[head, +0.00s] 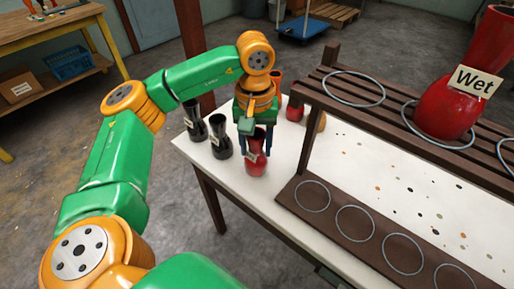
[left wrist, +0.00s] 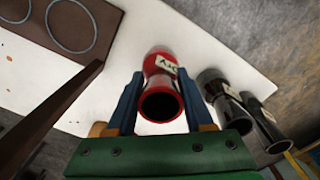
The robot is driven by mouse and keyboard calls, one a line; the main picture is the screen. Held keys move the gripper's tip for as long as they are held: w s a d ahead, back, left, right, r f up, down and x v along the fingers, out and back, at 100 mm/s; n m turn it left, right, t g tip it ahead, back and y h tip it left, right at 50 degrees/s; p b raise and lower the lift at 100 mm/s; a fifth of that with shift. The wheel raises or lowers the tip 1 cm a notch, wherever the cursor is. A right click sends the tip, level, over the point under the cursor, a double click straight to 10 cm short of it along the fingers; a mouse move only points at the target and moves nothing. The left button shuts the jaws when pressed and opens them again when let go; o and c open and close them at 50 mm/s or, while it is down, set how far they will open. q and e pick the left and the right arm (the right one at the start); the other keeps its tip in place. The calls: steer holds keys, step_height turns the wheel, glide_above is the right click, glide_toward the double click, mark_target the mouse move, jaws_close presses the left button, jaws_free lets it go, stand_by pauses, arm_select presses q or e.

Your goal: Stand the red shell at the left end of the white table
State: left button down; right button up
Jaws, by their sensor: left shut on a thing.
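The red shell (head: 256,164) has a pale label and is upright near the front edge of the white table (head: 292,150), towards its left end. My left gripper (head: 256,146) comes down from above and is shut on it, one blue finger on each side. In the left wrist view the red shell (left wrist: 158,73) sits between the fingers, its dark open mouth facing the camera. Whether its base touches the table is hard to tell. My right gripper is not in view.
Two black shells (head: 220,137) (head: 195,121) stand at the table's left end, left of the red one. Another red piece (head: 294,110) is behind. A slatted brown rack (head: 330,95) holds a red shell labelled Wet (head: 444,108). Below, a brown board (head: 333,210) has empty rings.

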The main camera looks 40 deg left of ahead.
arm_select(q)
steer(key=shift+w+f, duration=0.15)
steer(key=shift+f, duration=0.5)
steer(key=shift+f, duration=0.15)
steer(key=shift+c, duration=1.4)
jaws_free()
step_height(320, 180, up, 13)
steer(key=p, duration=0.3)
steer(key=shift+f+p, duration=0.2)
steer(key=shift+p, duration=0.2)
